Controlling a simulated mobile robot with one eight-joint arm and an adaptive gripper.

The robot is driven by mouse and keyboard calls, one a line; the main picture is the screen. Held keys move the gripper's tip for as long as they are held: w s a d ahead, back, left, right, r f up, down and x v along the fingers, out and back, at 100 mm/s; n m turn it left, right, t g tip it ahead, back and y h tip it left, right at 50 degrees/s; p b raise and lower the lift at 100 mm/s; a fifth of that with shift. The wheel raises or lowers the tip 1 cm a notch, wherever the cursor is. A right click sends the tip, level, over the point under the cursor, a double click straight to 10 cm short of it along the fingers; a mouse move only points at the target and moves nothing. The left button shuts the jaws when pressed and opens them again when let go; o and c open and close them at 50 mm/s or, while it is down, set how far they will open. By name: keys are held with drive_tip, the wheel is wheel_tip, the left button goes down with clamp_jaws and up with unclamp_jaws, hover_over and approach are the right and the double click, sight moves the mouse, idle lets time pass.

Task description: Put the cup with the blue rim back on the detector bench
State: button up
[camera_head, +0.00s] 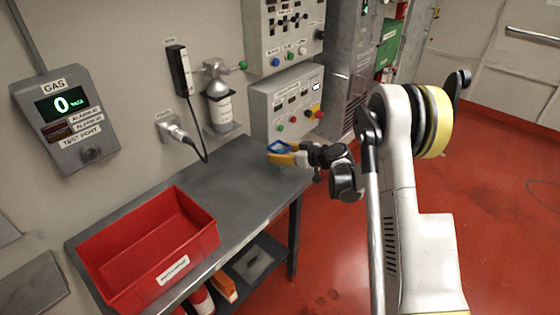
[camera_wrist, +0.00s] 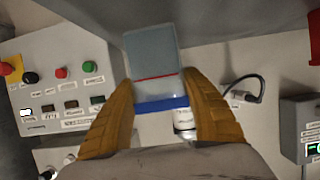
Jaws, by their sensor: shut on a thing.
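The cup with the blue rim (camera_head: 279,147) is over the far right end of the grey bench (camera_head: 225,180). In the wrist view the cup (camera_wrist: 152,55) has a see-through grey body, a thin red line and a blue band at the rim. My gripper (camera_head: 283,154) has yellow-orange fingers, shut on the cup from both sides. In the wrist view the fingers of my gripper (camera_wrist: 158,82) flank the cup near its rim. The fingers hide most of the cup in the head view. I cannot tell whether its base touches the bench.
A red bin (camera_head: 145,240) takes up the near left of the bench. A control box (camera_head: 286,103) with buttons and a grey bottle (camera_head: 218,108) on the wall stand behind the bench. The bench's middle top is clear. Red floor (camera_head: 475,185) is open at right.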

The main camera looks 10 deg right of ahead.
drive_tip(key=shift+f+b, duration=0.3)
drive_tip(key=shift+f, duration=1.15)
drive_tip(key=shift+f, duration=0.15)
drive_tip(key=o, duration=1.1)
